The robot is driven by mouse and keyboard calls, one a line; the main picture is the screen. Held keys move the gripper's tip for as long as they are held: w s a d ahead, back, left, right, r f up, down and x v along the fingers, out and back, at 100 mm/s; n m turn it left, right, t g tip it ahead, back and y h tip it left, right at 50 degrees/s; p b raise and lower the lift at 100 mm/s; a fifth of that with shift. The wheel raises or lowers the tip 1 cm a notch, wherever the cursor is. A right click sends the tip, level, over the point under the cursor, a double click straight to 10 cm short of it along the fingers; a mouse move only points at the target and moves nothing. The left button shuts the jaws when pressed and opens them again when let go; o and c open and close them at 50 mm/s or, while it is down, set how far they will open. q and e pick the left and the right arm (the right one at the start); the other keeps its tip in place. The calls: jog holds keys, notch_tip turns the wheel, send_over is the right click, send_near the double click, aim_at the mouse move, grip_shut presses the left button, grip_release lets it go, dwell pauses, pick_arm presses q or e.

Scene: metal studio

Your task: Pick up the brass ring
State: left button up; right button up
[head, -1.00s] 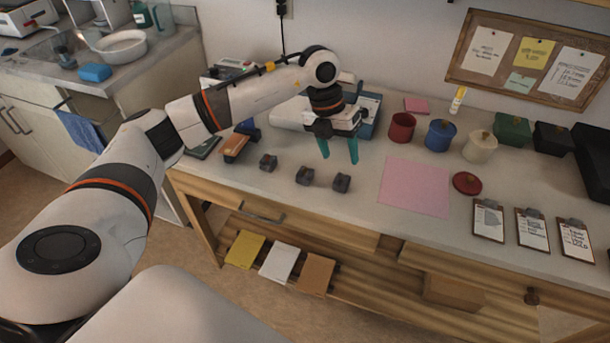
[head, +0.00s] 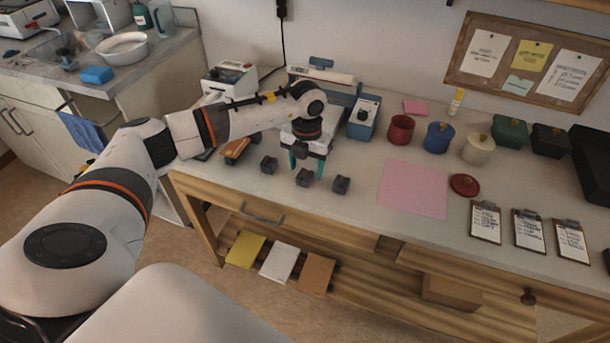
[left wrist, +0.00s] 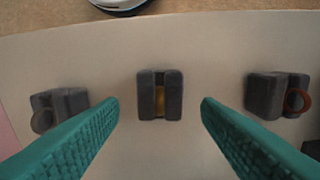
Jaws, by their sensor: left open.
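Three small dark blocks stand in a row near the table's front edge. In the left wrist view the middle block (left wrist: 145,97) has a brass-yellow ring (left wrist: 159,100) seated in its slot, seen edge-on. The ring is too small to make out in the head view, where the middle block (head: 305,177) shows. My left gripper (head: 306,165) is open and empty, pointing down above the middle block. In the left wrist view its teal fingers (left wrist: 160,112) lie either side of that block, apart from it. My right gripper is not in view.
In the left wrist view the left block (left wrist: 70,100) bears a grey ring and the right block (left wrist: 262,95) a reddish one. A pink mat (head: 414,188), red lid (head: 465,184) and clipboards lie to the right. Cups and small machines stand behind.

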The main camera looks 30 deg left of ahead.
pick_arm(q)
jog(key=shift+f, duration=0.95)
jog(key=shift+c, duration=0.4)
jog(key=c, duration=1)
jog(key=shift+r, duration=0.1)
